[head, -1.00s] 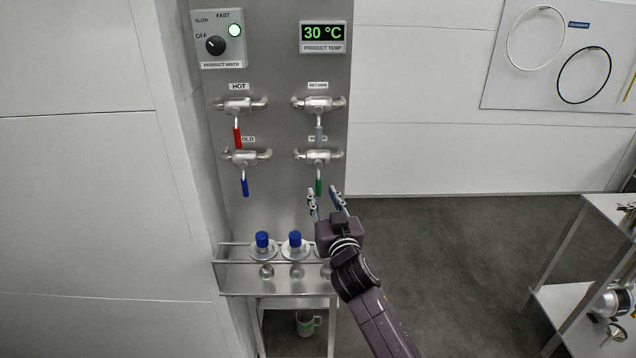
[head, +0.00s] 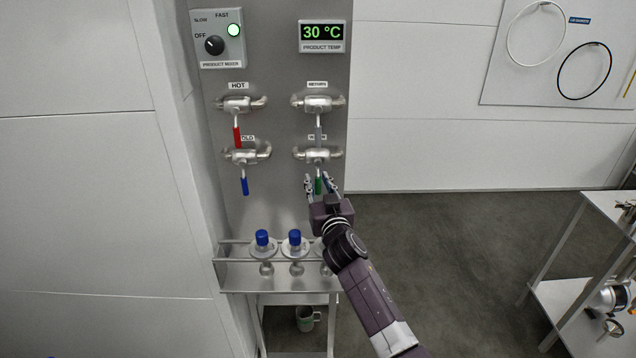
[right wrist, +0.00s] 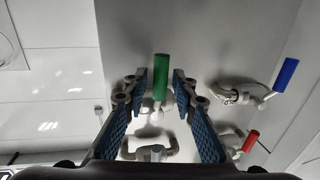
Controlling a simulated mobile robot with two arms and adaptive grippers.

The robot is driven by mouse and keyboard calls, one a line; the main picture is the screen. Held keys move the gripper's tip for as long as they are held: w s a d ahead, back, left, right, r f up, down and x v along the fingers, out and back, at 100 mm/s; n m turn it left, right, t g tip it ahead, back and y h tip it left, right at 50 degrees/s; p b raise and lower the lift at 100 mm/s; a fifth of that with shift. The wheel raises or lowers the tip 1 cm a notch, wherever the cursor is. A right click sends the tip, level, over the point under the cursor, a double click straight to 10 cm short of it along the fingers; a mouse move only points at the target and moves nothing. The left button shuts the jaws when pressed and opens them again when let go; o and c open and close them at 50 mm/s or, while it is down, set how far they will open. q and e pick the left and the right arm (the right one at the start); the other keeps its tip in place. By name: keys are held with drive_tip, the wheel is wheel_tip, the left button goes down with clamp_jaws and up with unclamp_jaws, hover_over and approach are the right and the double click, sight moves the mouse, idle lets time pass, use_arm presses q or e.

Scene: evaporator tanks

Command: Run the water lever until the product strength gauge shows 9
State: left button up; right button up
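The green-handled lever (head: 318,185) hangs straight down from the lower right valve (head: 318,155) on the steel panel. The small label above that valve is too blurred to read. My right gripper (head: 320,181) is open, with a finger on each side of the green handle. In the right wrist view the green handle (right wrist: 160,78) stands between the open fingers (right wrist: 160,95), with a gap on both sides. The product strength gauge is not in view. My left gripper is not in view.
A red lever (head: 237,137), a blue lever (head: 245,186) and a grey-handled return valve (head: 318,104) are close by. The temperature display (head: 323,33) reads 30 °C. Blue-capped bottles (head: 295,240) stand on a rack below. A mug (head: 306,318) sits underneath.

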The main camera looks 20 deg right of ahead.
clamp_jaws()
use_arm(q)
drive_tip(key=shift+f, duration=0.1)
